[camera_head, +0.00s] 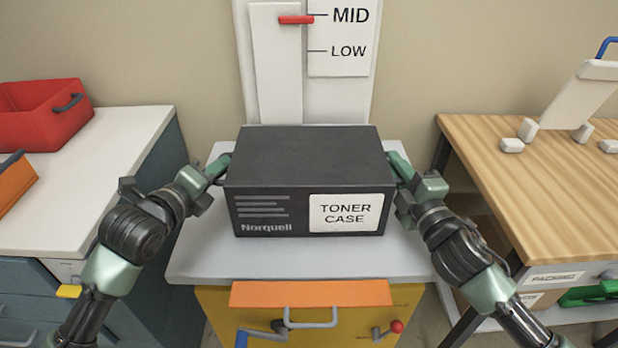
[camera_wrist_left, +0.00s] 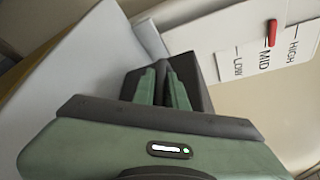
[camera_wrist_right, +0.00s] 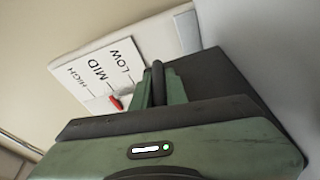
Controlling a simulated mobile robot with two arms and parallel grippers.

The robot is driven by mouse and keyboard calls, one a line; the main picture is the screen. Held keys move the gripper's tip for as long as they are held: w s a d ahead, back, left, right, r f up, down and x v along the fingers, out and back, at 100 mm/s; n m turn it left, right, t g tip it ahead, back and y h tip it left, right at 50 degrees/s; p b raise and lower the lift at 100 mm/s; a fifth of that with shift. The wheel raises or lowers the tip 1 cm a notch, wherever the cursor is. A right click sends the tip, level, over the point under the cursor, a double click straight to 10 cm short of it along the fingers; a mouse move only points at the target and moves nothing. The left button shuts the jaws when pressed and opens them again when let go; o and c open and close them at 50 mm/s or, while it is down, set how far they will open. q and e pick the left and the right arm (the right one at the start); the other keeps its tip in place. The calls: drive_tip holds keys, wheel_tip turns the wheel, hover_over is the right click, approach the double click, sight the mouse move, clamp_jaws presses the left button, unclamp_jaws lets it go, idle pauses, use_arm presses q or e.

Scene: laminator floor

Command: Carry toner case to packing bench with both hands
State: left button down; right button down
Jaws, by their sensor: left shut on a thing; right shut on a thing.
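The toner case (camera_head: 308,160) is a dark box with a white "TONER CASE" label. In the head view it is at the centre, over the grey top (camera_head: 300,262) of the yellow-fronted unit; I cannot tell if it touches that top. My left gripper (camera_head: 222,168) is shut on its left side. My right gripper (camera_head: 398,168) is shut on its right side. The left wrist view shows the case (camera_wrist_left: 200,95) beyond the fingers, and the right wrist view shows it (camera_wrist_right: 215,78) too. The packing bench (camera_head: 540,185) has a wooden top and a "PACKING" label, at the right.
A white panel with a red marker (camera_head: 296,20) stands behind the case. A white-topped counter (camera_head: 85,185) at left holds a red bin (camera_head: 40,125) and an orange item. White blocks (camera_head: 512,145) and a tilted board (camera_head: 575,100) occupy the bench's back; its front area is clear.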

use_arm(q)
drive_tip(key=shift+f, duration=0.1)
idle(0.4)
